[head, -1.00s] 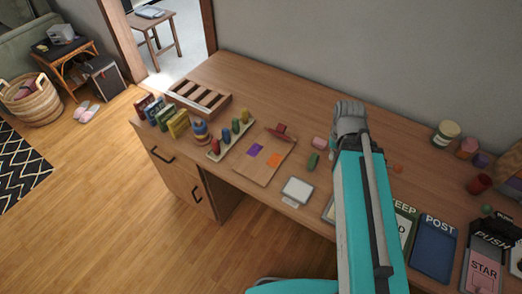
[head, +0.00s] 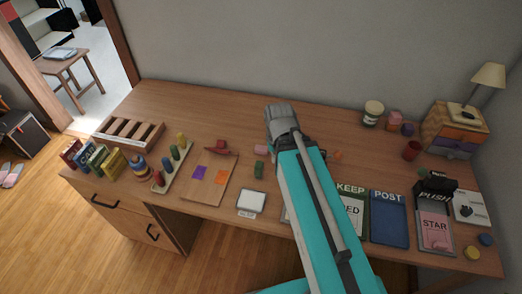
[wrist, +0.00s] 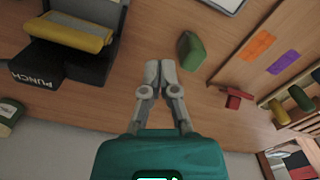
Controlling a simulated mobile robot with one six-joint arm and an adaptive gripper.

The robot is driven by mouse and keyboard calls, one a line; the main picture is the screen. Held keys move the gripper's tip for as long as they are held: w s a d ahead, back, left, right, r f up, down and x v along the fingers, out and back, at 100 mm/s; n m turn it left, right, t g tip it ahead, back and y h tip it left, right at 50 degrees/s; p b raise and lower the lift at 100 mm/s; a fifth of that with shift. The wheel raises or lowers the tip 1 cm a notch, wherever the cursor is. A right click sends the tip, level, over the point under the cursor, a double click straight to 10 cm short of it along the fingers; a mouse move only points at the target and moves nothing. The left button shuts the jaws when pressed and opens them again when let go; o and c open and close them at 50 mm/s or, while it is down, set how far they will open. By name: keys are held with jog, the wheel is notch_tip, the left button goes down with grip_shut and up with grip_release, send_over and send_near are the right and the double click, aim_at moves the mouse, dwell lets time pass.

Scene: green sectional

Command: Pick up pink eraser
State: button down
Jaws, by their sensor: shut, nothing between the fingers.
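A small pink block (head: 261,150), which looks like the pink eraser, lies on the wooden desk just behind a green block (head: 260,167) in the head view. My gripper (head: 283,116) is above the desk, to the right of and farther back than the pink block in the picture; its fingertips are hard to make out there. In the wrist view my gripper (wrist: 160,70) is shut, with its fingertips together and empty. The green block (wrist: 191,50) shows beside the fingertips. I cannot make out the pink block in the wrist view; the fingers may hide it.
A wooden board (head: 207,190) with purple and orange patches lies left of the blocks. A white-screened device (head: 251,201) is in front.

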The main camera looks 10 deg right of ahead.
jog(key=c, duration=1)
grip_release()
jog(key=shift+w, duration=0.1)
jog(key=shift+c, duration=0.2)
jog(key=o, duration=0.4)
jog(key=shift+w+n, duration=0.4)
jog(key=shift+w, duration=0.15)
jog(key=o, duration=0.4)
jog(key=shift+w+a+n, duration=0.1)
jog(key=shift+w+n, duration=0.8)
jog(key=shift+w, duration=0.35)
jog(key=shift+o, duration=0.2)
jog(key=n, duration=1)
send_over(262, 148)
jog(key=shift+a, duration=0.1)
jog(key=shift+f, duration=0.1)
notch_tip(262, 148, down, 8)
jog(key=b, duration=0.8)
jog(key=shift+f+b, duration=0.2)
jog(key=shift+b, duration=0.1)
